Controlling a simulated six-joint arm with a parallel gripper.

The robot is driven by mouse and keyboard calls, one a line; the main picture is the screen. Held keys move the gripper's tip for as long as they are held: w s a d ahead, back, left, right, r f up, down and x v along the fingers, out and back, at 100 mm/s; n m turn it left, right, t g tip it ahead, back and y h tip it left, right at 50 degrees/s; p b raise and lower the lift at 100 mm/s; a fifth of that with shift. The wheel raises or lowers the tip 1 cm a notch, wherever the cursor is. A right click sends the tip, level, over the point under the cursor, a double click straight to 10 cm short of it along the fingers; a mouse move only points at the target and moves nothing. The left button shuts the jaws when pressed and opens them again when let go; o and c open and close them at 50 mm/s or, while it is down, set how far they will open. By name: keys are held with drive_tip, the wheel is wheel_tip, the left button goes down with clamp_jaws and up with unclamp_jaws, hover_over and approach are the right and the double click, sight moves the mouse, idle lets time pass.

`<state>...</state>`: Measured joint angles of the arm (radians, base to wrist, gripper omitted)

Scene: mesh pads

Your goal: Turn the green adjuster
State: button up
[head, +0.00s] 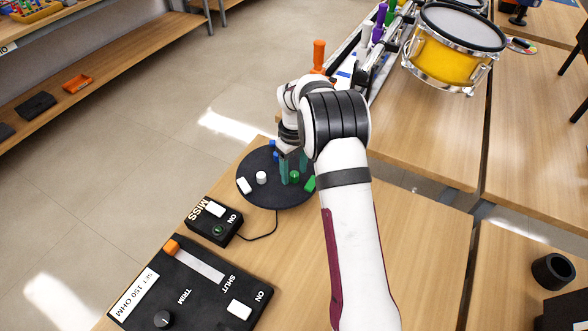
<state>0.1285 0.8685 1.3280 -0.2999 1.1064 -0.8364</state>
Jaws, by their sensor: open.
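A black round pad (262,197) lies on the wooden table and carries several small coloured parts. A small round green knob (294,178) stands on its right half and looks like the green adjuster. A green block (310,184) lies just right of it at the pad's rim. My gripper (293,169) points down over the pad, its teal fingers open. The fingertips are close to the green knob, which shows between them from this side. I cannot tell whether they touch it or how high they are.
A white round knob (261,178), a white block (244,186) and blue parts (274,151) share the pad. A cabled black box (205,234) and a black slider panel (170,303) are nearer. A yellow drum (443,63) stands beyond.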

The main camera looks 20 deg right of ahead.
drive_tip(key=shift+f, duration=0.15)
clamp_jaws()
drive_tip(key=shift+m, duration=0.3)
drive_tip(key=m, duration=0.5)
drive_tip(key=shift+m, duration=0.3)
drive_tip(key=m, duration=0.5)
drive_tip(key=shift+d+m, duration=0.1)
drive_tip(key=shift+m, duration=0.2)
idle(0.5)
